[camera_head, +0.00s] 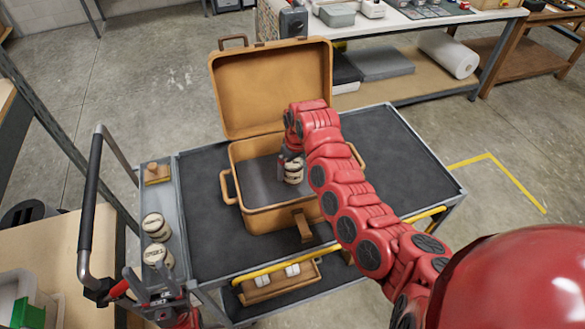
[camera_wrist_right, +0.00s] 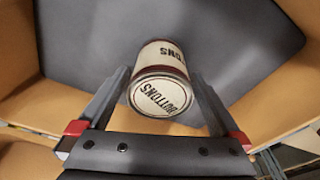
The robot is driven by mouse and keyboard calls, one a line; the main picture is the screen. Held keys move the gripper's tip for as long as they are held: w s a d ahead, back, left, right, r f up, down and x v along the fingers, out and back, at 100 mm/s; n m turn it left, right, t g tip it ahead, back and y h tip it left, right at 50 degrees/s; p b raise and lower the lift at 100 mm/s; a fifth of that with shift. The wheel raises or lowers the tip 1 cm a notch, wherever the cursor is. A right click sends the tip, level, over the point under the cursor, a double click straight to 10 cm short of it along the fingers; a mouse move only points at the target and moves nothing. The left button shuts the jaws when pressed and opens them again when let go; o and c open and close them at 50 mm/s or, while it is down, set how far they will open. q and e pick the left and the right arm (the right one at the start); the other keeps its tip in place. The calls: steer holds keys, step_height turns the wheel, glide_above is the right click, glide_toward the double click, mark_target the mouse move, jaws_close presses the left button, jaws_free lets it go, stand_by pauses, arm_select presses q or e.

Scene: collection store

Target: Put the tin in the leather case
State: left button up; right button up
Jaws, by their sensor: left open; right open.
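The leather case (camera_head: 270,219) is tan and stands open on the cart, its lid (camera_head: 270,88) raised at the back. A cream tin with dark bands (camera_head: 294,172) is inside the case, near its right part. In the right wrist view the tin (camera_wrist_right: 160,96) reads "BUTTONS" and stands between the fingers of my right gripper (camera_wrist_right: 160,88). That gripper is open, with the dark case lining behind. I cannot tell whether the tin touches a finger. My left gripper (camera_head: 150,290) is open and empty at the cart's lower left corner.
Two similar tins (camera_head: 156,227) (camera_head: 158,256) and a small wooden-handled item (camera_head: 157,173) sit on the cart's left side strip. The dark cart top (camera_head: 400,170) is clear right of the case. A wooden box (camera_head: 275,285) lies on the lower shelf.

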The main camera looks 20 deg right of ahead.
steer(key=r+b, duration=0.1)
steer(key=r, duration=0.3)
steer(key=s+r+b, duration=0.1)
steer(key=r, duration=0.2)
steer(key=shift+d+b, duration=0.25)
steer(key=shift+b, duration=0.05)
steer(key=r, duration=0.3)
steer(key=shift+s+d+r+p, duration=0.15)
steer(key=shift+s+r+p, duration=0.1)
steer(key=shift+p, duration=0.15)
steer(key=shift+s+r, duration=0.1)
steer(key=shift+r, duration=0.35)
